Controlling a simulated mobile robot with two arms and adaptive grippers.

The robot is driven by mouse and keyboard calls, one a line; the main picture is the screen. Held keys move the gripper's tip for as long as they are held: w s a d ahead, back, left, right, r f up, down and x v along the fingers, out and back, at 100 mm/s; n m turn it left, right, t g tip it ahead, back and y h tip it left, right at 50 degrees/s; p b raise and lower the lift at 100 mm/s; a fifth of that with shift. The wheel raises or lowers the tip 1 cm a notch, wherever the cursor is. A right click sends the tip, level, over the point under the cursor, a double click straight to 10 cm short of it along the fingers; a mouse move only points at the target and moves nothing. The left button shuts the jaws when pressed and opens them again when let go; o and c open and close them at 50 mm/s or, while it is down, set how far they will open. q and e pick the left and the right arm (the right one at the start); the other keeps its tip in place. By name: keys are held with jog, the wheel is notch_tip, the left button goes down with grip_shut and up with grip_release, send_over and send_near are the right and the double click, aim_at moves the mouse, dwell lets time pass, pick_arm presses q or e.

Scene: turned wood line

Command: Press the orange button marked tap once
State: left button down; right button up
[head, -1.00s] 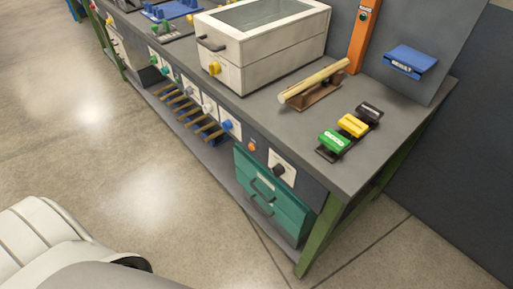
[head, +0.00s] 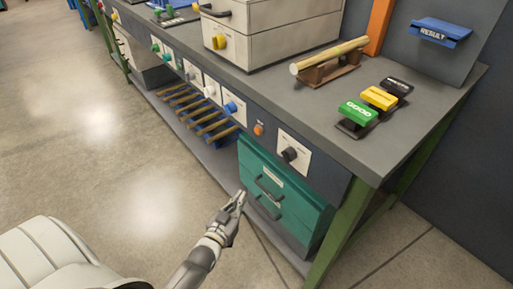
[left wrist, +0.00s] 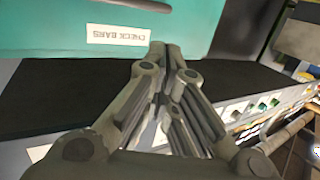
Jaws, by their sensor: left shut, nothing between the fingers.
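A small round orange button (head: 258,130) sits on the front face of the bench, between a blue knob and a black knob. Any marking on it is too small to read. My left gripper (head: 241,195) is shut and empty, in front of the teal drawers and well below the orange button in the head view. In the left wrist view its closed fingers (left wrist: 172,52) point toward the teal drawer front (left wrist: 215,25). The orange button is not clearly visible in that view. My right gripper is not in view.
The teal drawers (head: 283,196) with dark handles stand under the bench. A black knob (head: 290,154) and a blue knob (head: 231,108) flank the button. Green, yellow and black pedals (head: 378,98) sit on top. The floor in front is clear.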

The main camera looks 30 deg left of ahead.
pick_arm(q)
notch_tip(320, 180, up, 10)
jog(key=w+a+t+y+b, duration=0.1)
jog(key=a+t+b, duration=0.2)
jog(key=t+b, duration=0.1)
jog(key=t+y+b, duration=0.1)
jog(key=t+b, duration=0.2)
jog(key=t, duration=0.1)
send_near(258, 131)
jog(key=s+a+r, duration=0.4)
jog(key=a+r, duration=0.2)
jog(key=shift+s+n, duration=0.25)
jog(key=shift+n, duration=0.15)
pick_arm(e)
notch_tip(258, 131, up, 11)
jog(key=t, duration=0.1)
pick_arm(q)
jog(key=shift+f, duration=0.1)
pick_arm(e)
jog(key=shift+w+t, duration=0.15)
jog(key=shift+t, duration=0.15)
